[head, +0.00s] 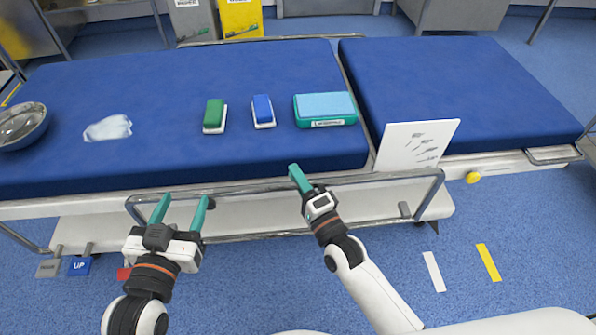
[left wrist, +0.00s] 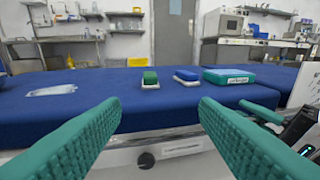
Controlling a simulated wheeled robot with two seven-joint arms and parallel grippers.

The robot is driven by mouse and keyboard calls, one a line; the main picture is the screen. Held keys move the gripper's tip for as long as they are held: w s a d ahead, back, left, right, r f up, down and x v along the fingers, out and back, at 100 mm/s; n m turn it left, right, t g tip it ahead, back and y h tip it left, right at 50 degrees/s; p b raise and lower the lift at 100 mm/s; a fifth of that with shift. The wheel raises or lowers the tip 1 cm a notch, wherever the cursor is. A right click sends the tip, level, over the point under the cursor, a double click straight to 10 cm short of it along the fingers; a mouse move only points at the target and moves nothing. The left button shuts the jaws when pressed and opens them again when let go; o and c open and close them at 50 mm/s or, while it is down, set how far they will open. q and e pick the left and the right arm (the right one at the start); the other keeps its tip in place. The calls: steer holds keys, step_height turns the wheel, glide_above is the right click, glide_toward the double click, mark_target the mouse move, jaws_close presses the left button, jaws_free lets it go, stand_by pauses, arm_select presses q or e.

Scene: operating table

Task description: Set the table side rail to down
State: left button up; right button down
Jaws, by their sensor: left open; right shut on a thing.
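The near side rail (head: 385,178) is a grey metal frame along the front side of the blue operating table (head: 440,90). Its top bar runs close to the lower edge of the mattress, and a lower bar shows below. My right gripper (head: 298,180) is shut on the rail's top bar near its middle; its fingers partly hide the contact. It also shows at the right edge of the left wrist view (left wrist: 262,112). My left gripper (head: 181,208) is open and empty, in front of the rail's left part. Its spread fingers (left wrist: 155,120) face the table side in the left wrist view.
On the mattress lie a green block (head: 215,113), a blue block (head: 262,110), a teal box (head: 325,108), a clear packet (head: 108,128) and a metal bowl (head: 22,124). A white instrument card (head: 415,147) stands at the mattress gap. A yellow knob (head: 473,177) sits right of the rail.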

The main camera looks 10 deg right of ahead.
arm_select(q)
steer(key=shift+w+d+r+t+h+b, duration=0.15)
steer(key=shift+r+t+h+b, duration=0.1)
steer(key=shift+r+t, duration=0.55)
steer(key=shift+s+d+r+t+h+b, duration=0.2)
steer(key=shift+r+t, duration=0.3)
steer(key=shift+r, duration=0.55)
arm_select(e)
steer(key=shift+f, duration=1.1)
steer(key=shift+s, duration=0.1)
steer(key=c, duration=1.3)
jaws_free()
arm_select(q)
steer(key=shift+w, duration=0.2)
arm_select(e)
steer(key=shift+r, duration=0.1)
arm_select(q)
step_height(320, 180, down, 8)
steer(key=s+a+g+y+p, duration=0.2)
steer(key=g, duration=0.4)
steer(key=shift+s+f+p, duration=0.15)
steer(key=shift+p, duration=0.15)
arm_select(e)
steer(key=v, duration=1.2)
